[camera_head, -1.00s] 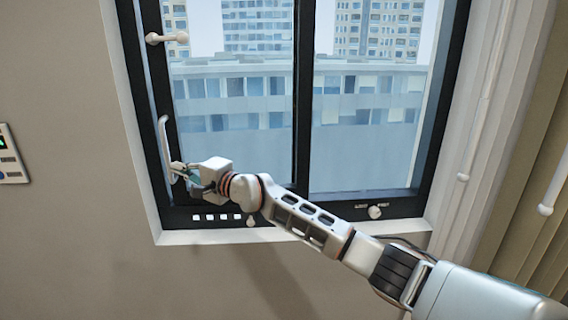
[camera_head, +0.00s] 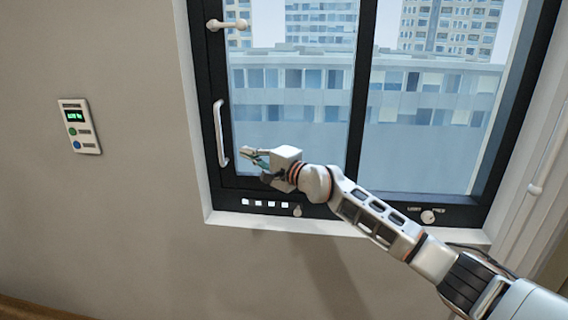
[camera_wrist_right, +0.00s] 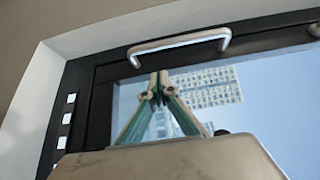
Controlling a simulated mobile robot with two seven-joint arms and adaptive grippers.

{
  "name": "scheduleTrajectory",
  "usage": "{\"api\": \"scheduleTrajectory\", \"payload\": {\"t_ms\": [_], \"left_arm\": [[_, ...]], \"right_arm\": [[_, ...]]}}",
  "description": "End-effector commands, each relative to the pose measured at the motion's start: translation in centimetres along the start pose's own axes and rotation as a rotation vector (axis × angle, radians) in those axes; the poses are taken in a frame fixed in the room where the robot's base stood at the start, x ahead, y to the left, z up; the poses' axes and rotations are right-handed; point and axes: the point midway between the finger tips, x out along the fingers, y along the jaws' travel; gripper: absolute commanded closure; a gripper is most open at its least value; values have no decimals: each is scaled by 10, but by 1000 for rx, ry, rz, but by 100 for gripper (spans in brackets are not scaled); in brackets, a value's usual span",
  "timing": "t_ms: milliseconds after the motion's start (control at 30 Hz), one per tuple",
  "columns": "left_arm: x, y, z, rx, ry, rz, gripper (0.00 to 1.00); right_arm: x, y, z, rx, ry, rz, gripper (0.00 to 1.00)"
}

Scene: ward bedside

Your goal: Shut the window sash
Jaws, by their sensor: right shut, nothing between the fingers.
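The window sash (camera_head: 217,75) is the dark-framed left pane, with a white bar handle (camera_head: 220,133) upright on its left stile. I see no clear gap between the sash and the outer frame in the head view. My right gripper (camera_head: 245,153) is shut and empty, just right of the handle's lower end and apart from it, in front of the glass. In the right wrist view, the closed fingertips (camera_wrist_right: 158,83) point toward the handle (camera_wrist_right: 180,44), which lies beyond them. My left gripper is not in view.
A white latch lever (camera_head: 228,25) sits on the frame above the handle. A knob (camera_head: 428,216) and a smaller knob (camera_head: 297,210) are on the bottom rail. A wall panel with a green display (camera_head: 79,126) hangs at left. The wall between is clear.

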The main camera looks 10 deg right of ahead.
Motion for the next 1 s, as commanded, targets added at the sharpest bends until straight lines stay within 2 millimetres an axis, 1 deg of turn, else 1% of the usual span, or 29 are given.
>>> {"api": "scheduleTrajectory", "payload": {"t_ms": [33, 67, 200, 300, 400, 500, 600, 667, 767, 867, 900, 967, 1000], "left_arm": [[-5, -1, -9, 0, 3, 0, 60], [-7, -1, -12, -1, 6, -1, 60], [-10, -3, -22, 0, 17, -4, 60], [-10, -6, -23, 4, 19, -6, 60], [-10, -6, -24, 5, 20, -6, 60], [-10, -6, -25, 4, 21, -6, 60], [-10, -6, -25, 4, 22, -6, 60], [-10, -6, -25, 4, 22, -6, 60], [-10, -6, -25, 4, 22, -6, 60], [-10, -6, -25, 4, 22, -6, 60], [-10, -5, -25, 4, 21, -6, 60], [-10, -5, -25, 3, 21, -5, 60], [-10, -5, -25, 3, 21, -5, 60]], "right_arm": [[-12, -5, 2, -1, -1, 0, 100], [-18, -6, 2, 0, -1, -1, 100], [-44, -4, 2, 0, -1, -1, 100], [-61, -2, 1, -1, -1, 0, 100], [-74, -1, 2, 1, -1, 1, 100], [-83, -2, 1, -1, -1, 0, 100], [-89, 0, 3, 12, -4, -1, 100], [-91, 6, 8, 62, -13, -2, 100], [-98, 25, 25, 257, -45, -11, 100], [-111, 53, 50, 599, -87, -29, 100], [-119, 65, 59, 762, -100, -39, 100], [-131, 80, 69, 1010, -115, -58, 100], [-139, 91, 74, 1174, -119, -72, 100]]}}
